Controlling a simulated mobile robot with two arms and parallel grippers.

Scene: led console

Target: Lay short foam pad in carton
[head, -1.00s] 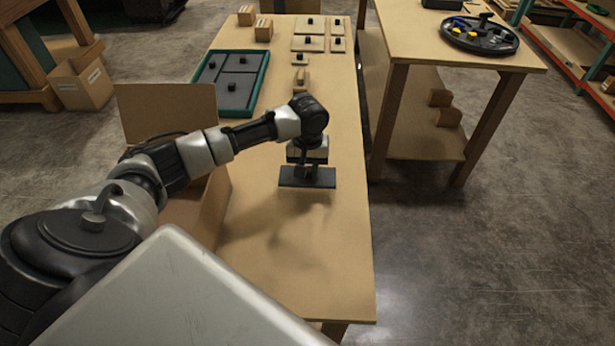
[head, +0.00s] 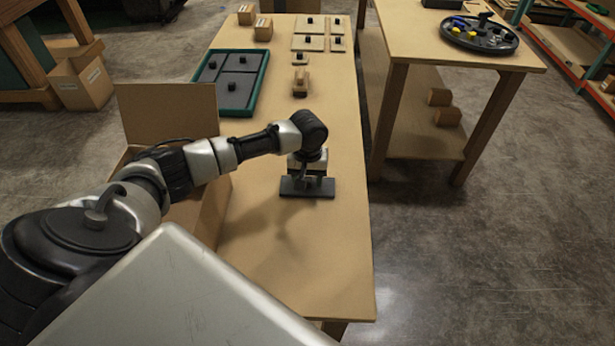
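A flat dark grey foam pad (head: 306,188) hangs level beneath my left gripper (head: 307,176), over the middle of the long table. The gripper points down and appears shut on the pad's top; its fingertips are small and partly hidden. The pad's shadow falls apart from it on the tabletop, so it is held above the surface. The open cardboard carton (head: 166,110) stands at the table's left side, to the left of the gripper, with its back flap up. My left arm crosses in front of the carton and hides much of its inside. My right gripper is not in view.
A teal-rimmed tray (head: 262,84) with dark knobbed pads lies behind the carton. Wooden knobbed plates (head: 308,42) and small wooden blocks (head: 264,29) sit at the far end. The near tabletop (head: 310,270) is clear. A second table (head: 420,45) stands at right.

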